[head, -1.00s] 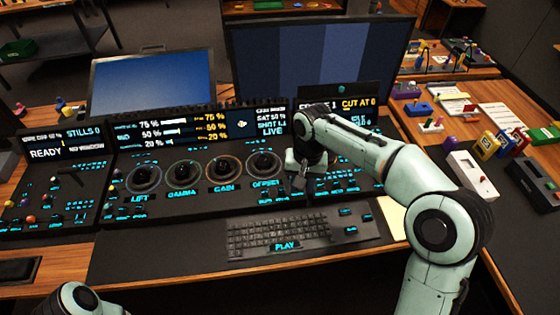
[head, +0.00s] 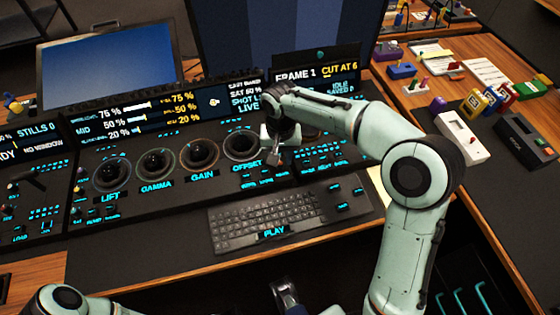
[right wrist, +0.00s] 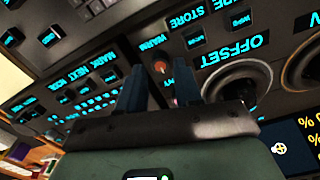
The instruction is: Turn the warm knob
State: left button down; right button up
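The warm knob (right wrist: 160,67) is a small reddish-orange knob beside the WARM label in the right wrist view, close to the OFFSET dial (right wrist: 243,82). My right gripper (right wrist: 158,78) is open. Its two dark fingers point at the panel, one on each side of the knob in the picture; I cannot tell whether they touch it. In the head view my right gripper (head: 275,150) is over the panel just right of the OFFSET dial (head: 241,145), and the knob cannot be made out there. Part of what looks like my left gripper (head: 285,292) shows at the bottom edge.
The control panel (head: 130,212) carries several large dials in a row. A keyboard (head: 262,218) lies in front of it. Monitors (head: 110,68) stand behind. Small coloured devices and a white box (head: 462,135) lie on the wooden desk at right.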

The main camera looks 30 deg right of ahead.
aim_at(280, 165)
jog(key=shift+f, duration=1.2)
pick_arm(q)
jog(key=shift+w+f, duration=0.15)
pick_arm(e)
grip_shut()
jog(key=n+p, duration=0.2)
jog(key=n, duration=0.1)
jog(key=shift+r, duration=0.15)
pick_arm(q)
jog(key=shift+s+r+g+p, duration=0.1)
jog(key=shift+s+r+p, duration=0.2)
jog(key=shift+r, duration=0.25)
jog(key=shift+s+r+g+p, duration=0.1)
jog(key=shift+s+r+p, duration=0.1)
jog(key=shift+r+p, duration=0.3)
jog(key=shift+s+r+g+p, duration=0.1)
jog(key=shift+s+r+p, duration=0.15)
jog(key=shift+r, duration=0.4)
pick_arm(e)
jog(key=shift+w+n, duration=0.1)
jog(key=shift+n, duration=2.4)
